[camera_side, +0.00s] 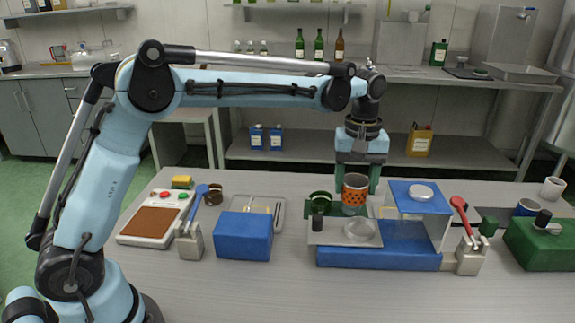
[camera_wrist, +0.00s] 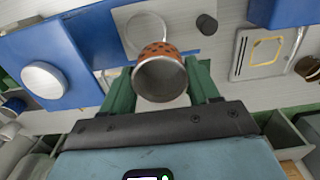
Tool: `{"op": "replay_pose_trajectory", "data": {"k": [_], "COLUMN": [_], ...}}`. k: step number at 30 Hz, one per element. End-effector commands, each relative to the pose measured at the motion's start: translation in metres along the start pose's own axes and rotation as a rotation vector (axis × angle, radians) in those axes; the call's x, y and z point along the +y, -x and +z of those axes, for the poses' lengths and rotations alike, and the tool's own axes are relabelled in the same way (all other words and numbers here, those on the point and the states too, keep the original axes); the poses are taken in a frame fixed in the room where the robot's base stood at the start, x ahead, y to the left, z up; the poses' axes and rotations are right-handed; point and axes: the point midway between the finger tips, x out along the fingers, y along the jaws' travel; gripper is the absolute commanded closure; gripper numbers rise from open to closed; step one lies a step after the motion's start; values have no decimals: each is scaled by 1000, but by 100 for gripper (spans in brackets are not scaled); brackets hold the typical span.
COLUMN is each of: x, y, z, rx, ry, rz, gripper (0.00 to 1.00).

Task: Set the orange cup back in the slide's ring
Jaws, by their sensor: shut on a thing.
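The orange cup (camera_side: 354,193) with dark dots is held upright in my gripper (camera_side: 357,183). In the wrist view the cup (camera_wrist: 161,76) shows its open mouth between the two green fingers, which are shut on it. The slide is a grey plate (camera_side: 327,235) on a long blue base (camera_side: 378,259). Its pale ring (camera_side: 362,232) is empty and lies in front of and below the cup in the side view. In the wrist view the ring (camera_wrist: 146,30) is partly hidden behind the cup. A black knob (camera_side: 318,222) stands on the plate's left end.
A blue-topped stand (camera_side: 419,202) with a white disc rises close right of my gripper. A red lever (camera_side: 463,214) stands further right, near a green block (camera_side: 544,243). A blue block (camera_side: 244,235) and a tray (camera_side: 270,208) lie left. A green round piece (camera_side: 320,198) sits behind the plate.

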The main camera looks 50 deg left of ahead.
Motion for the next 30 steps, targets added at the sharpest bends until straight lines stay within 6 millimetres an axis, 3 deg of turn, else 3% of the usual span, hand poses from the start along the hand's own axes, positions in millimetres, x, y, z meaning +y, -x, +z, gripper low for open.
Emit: {"op": "replay_pose_trajectory", "data": {"k": [6,21,30], "x": [19,20,19], "y": [5,-26,-34], "z": [19,20,20], "rx": [0,0,0], "ry": [0,1,1], "rz": [0,0,0], "gripper": [63,63,63]}}
